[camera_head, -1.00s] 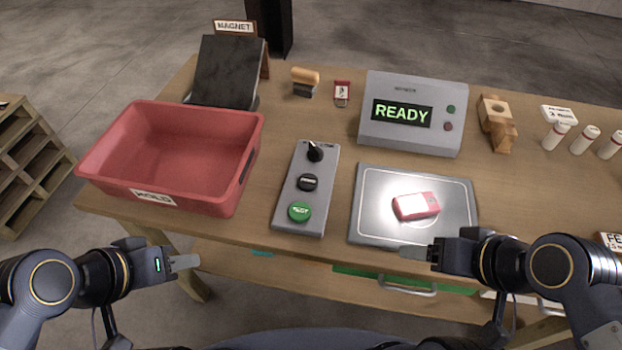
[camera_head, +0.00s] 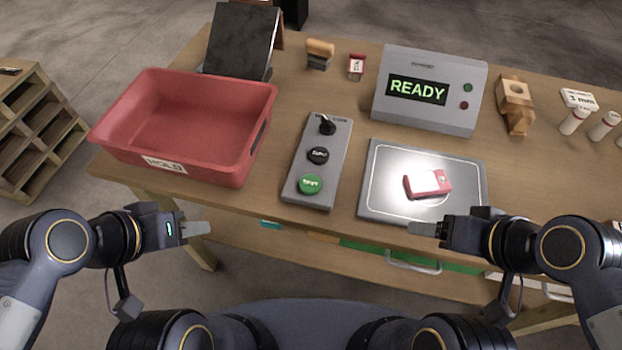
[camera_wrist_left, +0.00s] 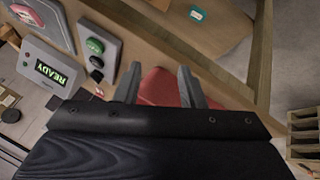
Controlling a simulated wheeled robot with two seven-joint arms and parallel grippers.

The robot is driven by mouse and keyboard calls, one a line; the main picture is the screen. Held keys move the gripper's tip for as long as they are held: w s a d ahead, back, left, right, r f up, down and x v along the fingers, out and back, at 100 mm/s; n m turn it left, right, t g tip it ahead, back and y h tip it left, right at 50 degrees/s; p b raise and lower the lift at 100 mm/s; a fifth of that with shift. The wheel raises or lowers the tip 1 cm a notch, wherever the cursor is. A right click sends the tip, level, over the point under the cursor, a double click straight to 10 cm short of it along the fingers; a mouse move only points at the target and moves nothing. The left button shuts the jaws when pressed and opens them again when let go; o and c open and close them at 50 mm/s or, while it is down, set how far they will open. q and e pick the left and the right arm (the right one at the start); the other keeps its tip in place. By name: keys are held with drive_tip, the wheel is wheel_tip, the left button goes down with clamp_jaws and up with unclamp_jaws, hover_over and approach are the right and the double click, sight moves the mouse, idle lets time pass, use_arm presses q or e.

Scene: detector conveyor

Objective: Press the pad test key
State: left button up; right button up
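The green test key (camera_head: 311,184) is a round button at the near end of a grey control box (camera_head: 295,190). A black button (camera_head: 318,155) and a black knob (camera_head: 327,124) sit farther up the same box. In the left wrist view the green key (camera_wrist_left: 95,46) is at upper left. My left gripper (camera_head: 205,229) is in front of the table's near edge, left of the box and apart from it. Its two fingers stand apart and empty in the wrist view (camera_wrist_left: 158,84). My right gripper (camera_head: 416,229) is by the pad's near edge; its finger gap is hidden.
A grey pad (camera_head: 380,199) carries a red and white packet (camera_head: 427,184). Behind it a monitor (camera_head: 430,113) reads READY. A red bin (camera_head: 215,172) stands left of the control box. Wooden blocks (camera_head: 516,105) and white tubes (camera_head: 603,126) are at right.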

use_arm(q)
clamp_jaws()
idle(1.5)
